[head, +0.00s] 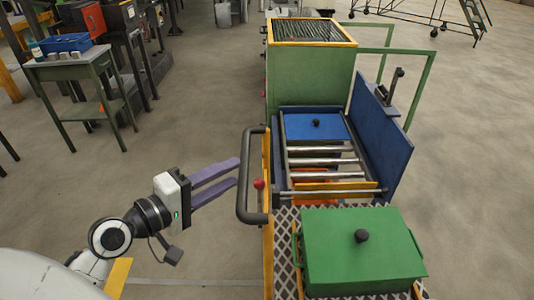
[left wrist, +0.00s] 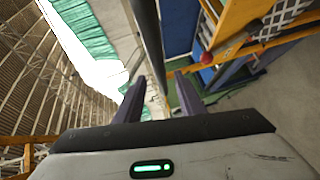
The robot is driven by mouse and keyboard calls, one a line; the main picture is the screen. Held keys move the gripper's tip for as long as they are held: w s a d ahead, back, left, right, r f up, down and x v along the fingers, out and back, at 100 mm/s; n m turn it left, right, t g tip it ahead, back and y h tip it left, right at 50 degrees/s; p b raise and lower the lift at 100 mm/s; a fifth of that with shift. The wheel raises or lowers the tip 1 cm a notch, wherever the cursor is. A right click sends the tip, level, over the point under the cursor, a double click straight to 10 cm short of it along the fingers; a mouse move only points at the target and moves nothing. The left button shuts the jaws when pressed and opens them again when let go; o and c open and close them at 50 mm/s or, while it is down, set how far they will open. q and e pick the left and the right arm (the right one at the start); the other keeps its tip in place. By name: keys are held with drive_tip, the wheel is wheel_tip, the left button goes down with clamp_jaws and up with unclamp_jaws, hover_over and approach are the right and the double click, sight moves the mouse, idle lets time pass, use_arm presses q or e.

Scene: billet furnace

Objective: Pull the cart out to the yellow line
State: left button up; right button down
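The cart has a yellow side frame (head: 267,240), a mesh deck and a dark upright loop handle (head: 243,190) on its left side. My left gripper (head: 236,171) has two purple fingers, spread apart, with tips at the handle's left bar. In the left wrist view, the dark handle bar (left wrist: 150,45) runs down toward the gap between the fingers (left wrist: 160,92); I cannot tell whether they touch it. A yellow patch (head: 118,278) shows on the floor beside my left arm; I cannot tell if it is the yellow line. My right gripper is out of view.
A green lidded box (head: 360,255) sits over the mesh deck. Behind it are a roller bed (head: 325,167), blue panels (head: 378,135) and a green furnace-like housing (head: 308,85). A green table (head: 75,70) stands at upper left. The floor left of the cart is clear.

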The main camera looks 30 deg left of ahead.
use_arm(q)
drive_tip(key=p+x, duration=0.1)
drive_tip(key=x, duration=0.8)
drive_tip(key=shift+w+d, duration=0.1)
clamp_jaws()
